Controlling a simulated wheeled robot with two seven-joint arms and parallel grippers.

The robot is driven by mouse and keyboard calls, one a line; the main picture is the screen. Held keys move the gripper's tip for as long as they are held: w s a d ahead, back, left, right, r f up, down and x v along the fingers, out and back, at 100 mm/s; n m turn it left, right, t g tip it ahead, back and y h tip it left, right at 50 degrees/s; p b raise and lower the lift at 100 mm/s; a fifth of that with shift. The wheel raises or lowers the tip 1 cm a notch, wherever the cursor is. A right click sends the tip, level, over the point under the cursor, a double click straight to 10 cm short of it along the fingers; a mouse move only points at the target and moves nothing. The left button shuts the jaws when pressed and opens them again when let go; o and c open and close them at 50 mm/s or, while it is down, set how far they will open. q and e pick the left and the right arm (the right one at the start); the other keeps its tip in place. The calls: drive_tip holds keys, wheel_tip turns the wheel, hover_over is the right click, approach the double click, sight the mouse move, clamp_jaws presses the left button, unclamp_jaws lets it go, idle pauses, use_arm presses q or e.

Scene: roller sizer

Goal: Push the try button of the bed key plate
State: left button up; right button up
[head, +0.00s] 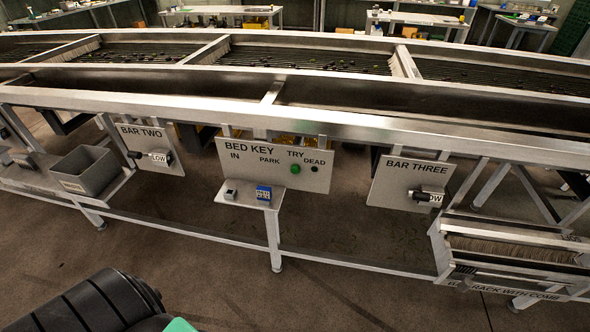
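The bed key plate (245,174) is a light grey panel hanging from the front rail of the sizer, near the middle of the head view. It is lettered BED KEY, IN, PARK, TRY and DEAD. The try button (295,169) is a round green knob below the word TRY. A small black round part (314,169) sits to its right, below DEAD. A ledge (246,199) below the plate carries a blue block (263,193) and a small dark and pale block (231,194). Neither of my grippers is in view, and nothing covers the button.
The BAR TWO plate (135,140) hangs to the left and the BAR THREE plate (392,190) to the right, each with a dark handle. A grey bin (87,171) stands at left. A brush rack (510,248) juts out at lower right. Floor before the plate is clear.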

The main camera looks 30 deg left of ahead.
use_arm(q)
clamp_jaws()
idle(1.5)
